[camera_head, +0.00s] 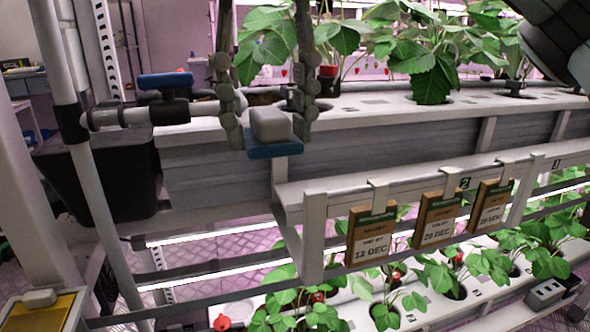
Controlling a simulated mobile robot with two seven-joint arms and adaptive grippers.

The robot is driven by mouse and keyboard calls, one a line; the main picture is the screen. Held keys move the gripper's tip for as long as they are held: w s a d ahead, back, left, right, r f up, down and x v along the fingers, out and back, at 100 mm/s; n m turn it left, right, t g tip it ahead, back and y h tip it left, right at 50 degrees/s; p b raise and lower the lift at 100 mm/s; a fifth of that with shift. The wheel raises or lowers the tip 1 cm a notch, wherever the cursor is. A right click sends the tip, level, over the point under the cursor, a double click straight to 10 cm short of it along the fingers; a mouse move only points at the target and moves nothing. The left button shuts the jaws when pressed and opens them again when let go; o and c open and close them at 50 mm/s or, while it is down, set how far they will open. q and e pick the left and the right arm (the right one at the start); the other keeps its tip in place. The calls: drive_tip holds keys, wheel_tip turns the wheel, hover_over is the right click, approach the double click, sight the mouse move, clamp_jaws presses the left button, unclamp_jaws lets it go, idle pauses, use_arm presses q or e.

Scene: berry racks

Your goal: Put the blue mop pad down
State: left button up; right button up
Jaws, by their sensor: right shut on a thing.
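The blue mop pad (274,151) is a small blue slab with a pale grey block on top. My right gripper (268,136) reaches down from the top, with one finger on each side of the grey block, and is shut on the pad. The pad hangs in front of the grey side wall of the upper planting trough, above the rail with the tags. I cannot tell whether it touches the trough. My left gripper is not in view.
A yellow pad (38,312) with a grey grip lies at the lower left. A pipe with a blue valve handle (165,80) stands left of my gripper. The white trough top (375,102) holds strawberry plants. Wooden date tags (371,235) hang from the rail.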

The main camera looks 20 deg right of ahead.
drive_tip(key=w+d+f, duration=0.2)
drive_tip(key=w, duration=0.1)
drive_tip(key=w+d+f, duration=0.2)
drive_tip(key=w, duration=0.1)
drive_tip(key=w+d+f+b, duration=0.1)
drive_tip(key=w+d+f, duration=0.1)
drive_tip(key=d, duration=0.1)
drive_tip(key=shift+w+f, duration=0.35)
drive_tip(key=shift+w, duration=0.05)
drive_tip(key=shift+w+d+f, duration=0.1)
drive_tip(key=shift+w+d, duration=0.1)
wheel_tip(320, 180, down, 4)
drive_tip(key=shift+r, duration=0.15)
use_arm(q)
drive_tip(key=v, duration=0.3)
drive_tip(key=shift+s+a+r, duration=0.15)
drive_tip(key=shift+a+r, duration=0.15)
drive_tip(key=shift+b, duration=0.3)
use_arm(e)
drive_tip(key=shift+f, duration=0.25)
drive_tip(key=o, duration=1)
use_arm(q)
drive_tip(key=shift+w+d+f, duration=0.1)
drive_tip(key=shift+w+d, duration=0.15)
